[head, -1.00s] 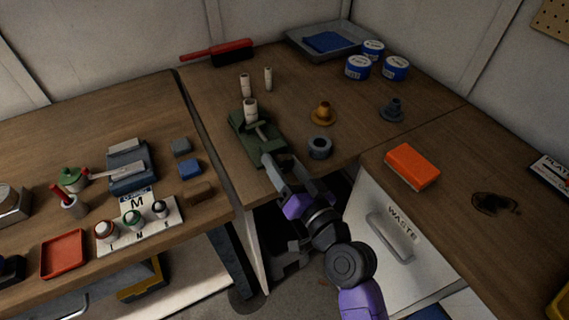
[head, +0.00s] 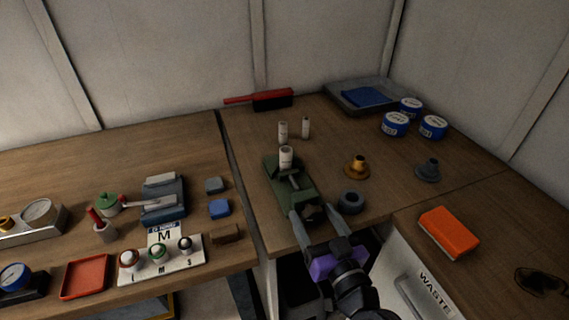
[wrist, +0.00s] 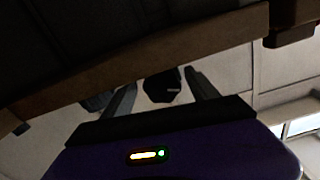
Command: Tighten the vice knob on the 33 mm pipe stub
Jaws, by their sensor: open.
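The green vice (head: 279,177) stands near the front edge of the middle bench. A white pipe stub (head: 286,158) stands upright in it, beside the vice's small grey handle (head: 290,180). The dark vice knob (head: 313,213) is at the vice's near end; a dark faceted shape, likely this knob, shows in the wrist view (wrist: 162,86). My gripper (head: 312,210) is open, with one finger on each side of the knob. I cannot tell whether either finger touches it. Two thinner white stubs (head: 283,131) (head: 306,127) stand behind the vice.
A dark ring (head: 351,201) sits close to my right finger. A brass flanged part (head: 357,167) and a grey one (head: 428,171) stand farther right. An orange block (head: 448,232) lies on the right bench. The bench edge (wrist: 130,70) crosses the wrist view close to the fingers.

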